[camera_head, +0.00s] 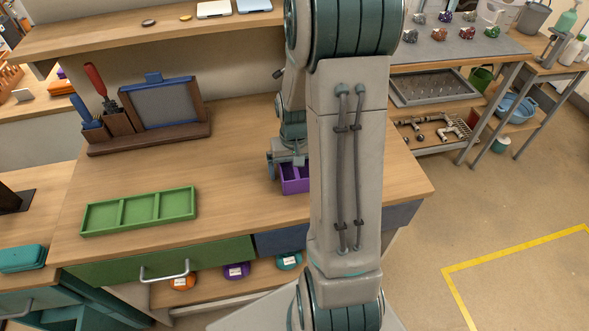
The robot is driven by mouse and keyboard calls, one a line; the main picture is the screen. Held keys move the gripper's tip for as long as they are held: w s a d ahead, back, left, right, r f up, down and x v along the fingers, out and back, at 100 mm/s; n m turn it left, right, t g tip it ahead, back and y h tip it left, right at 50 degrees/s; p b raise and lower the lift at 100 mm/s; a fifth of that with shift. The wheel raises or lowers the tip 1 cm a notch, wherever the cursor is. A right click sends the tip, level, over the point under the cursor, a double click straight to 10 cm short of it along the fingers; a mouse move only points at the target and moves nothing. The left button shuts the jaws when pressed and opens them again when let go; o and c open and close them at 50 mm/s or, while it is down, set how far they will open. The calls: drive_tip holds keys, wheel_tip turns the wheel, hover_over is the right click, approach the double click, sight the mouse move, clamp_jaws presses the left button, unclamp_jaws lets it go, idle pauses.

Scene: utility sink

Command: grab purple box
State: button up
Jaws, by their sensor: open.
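The purple box (291,186) is an open tray with compartments on the wooden workbench. Only its left part shows, because my arm hides the rest. My gripper (283,168) is at the far left edge of the purple box, pointing down, with its fingers at or just above the rim. The jaws are open, and I cannot tell whether a finger touches the box or a wall lies between them.
A green tray (139,210) with three compartments lies on the left of the workbench (225,185). A wooden holder (150,141) with tools and a framed panel stands behind it. A shelf (120,33) runs above the back. Bare bench lies between the trays.

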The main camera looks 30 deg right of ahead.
drive_tip(key=c, duration=1.1)
drive_tip(key=shift+r, duration=0.15)
